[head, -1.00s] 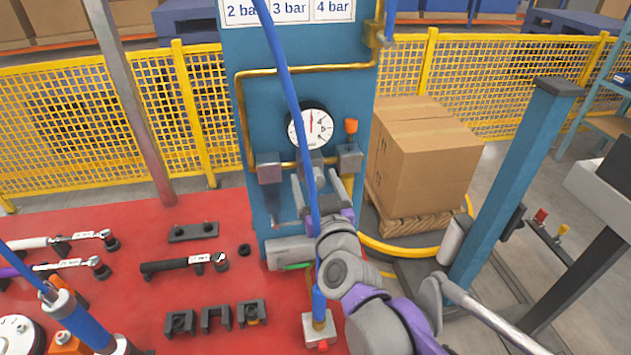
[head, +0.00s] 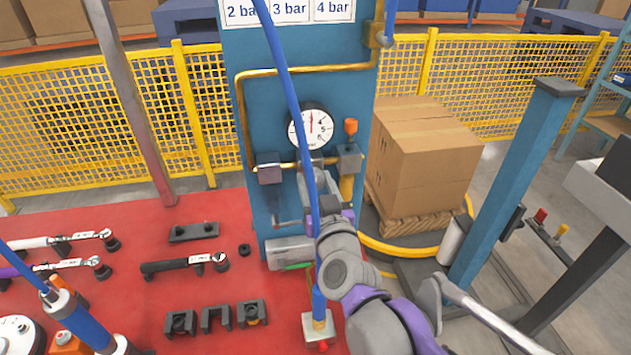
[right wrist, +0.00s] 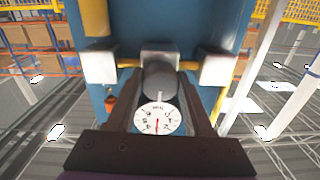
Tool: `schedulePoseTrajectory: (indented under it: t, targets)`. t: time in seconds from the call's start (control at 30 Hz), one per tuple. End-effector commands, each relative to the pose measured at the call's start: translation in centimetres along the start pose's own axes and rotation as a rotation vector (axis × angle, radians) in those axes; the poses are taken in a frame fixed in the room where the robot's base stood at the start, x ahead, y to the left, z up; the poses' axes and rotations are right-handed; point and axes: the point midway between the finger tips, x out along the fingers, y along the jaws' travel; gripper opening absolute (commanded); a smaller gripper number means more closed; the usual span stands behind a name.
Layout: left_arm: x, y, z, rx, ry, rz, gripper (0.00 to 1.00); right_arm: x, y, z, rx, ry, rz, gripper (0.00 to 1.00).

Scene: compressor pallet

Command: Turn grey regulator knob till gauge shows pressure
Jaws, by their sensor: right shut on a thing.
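The grey regulator knob (right wrist: 160,82) sits between the two dark fingers of my right gripper (right wrist: 160,88) in the right wrist view. That gripper is shut on it. In the head view my right gripper (head: 314,188) is just below the regulator on the blue panel, partly behind a blue hose. The round white gauge (head: 311,127) is above the regulator, with its red needle pointing straight up. The gauge also shows in the right wrist view (right wrist: 158,119), apparently upside down. My left gripper is not in view.
The blue hose (head: 290,92) hangs in front of the panel (head: 262,98). Grey blocks (head: 269,168) flank the regulator, with an orange-topped valve (head: 351,127) at right. Wrenches (head: 185,263) and black holders (head: 215,318) lie on the red surface (head: 120,215). Cardboard boxes (head: 425,155) stand at right.

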Motion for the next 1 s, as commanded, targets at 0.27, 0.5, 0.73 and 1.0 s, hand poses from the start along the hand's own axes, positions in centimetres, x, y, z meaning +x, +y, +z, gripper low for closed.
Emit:
schedulePoseTrajectory:
  t: [0.27, 0.5, 0.73, 1.0]
  targets:
    - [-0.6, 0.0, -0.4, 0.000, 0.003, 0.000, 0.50, 0.0, 0.0, -0.1, 0.182, 0.005, -0.001, 0.00]
    - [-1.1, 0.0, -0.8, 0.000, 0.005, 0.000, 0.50, 0.0, -0.1, -0.1, 0.389, 0.011, -0.001, 0.00]
    - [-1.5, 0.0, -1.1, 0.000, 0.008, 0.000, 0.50, 0.0, -0.1, 0.0, 0.559, 0.016, -0.001, 0.00]
    - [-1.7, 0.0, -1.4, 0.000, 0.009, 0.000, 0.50, 0.0, -0.1, 0.0, 0.688, 0.020, 0.000, 0.00]
